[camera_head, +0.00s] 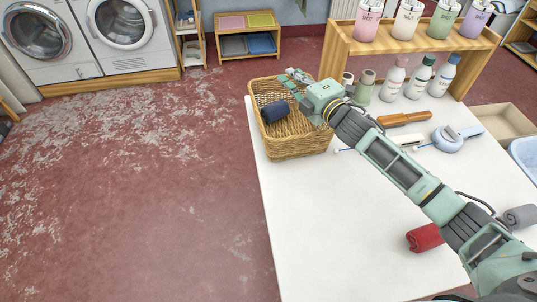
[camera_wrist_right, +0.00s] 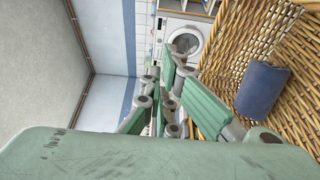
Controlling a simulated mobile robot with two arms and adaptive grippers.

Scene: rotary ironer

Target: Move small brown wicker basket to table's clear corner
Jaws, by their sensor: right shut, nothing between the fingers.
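The brown wicker basket (camera_head: 295,146) stands upright at the far left corner of the white table (camera_head: 340,220). A rolled dark blue cloth (camera_head: 275,111) lies inside it. My right arm reaches in from the lower right, and my right gripper (camera_head: 294,77) is at the basket's far rim. It is shut with nothing held. In the right wrist view the gripper's fingers (camera_wrist_right: 168,98) are beside the basket's woven wall (camera_wrist_right: 235,38), and the blue cloth (camera_wrist_right: 262,90) shows inside. My arm covers the basket's right rear part. My left gripper is not in view.
Several bottles (camera_head: 418,78) stand under a wooden rack (camera_head: 400,45) at the back. A brown-handled brush (camera_head: 405,118) and a light-blue tool (camera_head: 448,140) lie behind my arm. A red roll (camera_head: 425,238) and a grey roll (camera_head: 519,216) lie at right. The table's front left is clear.

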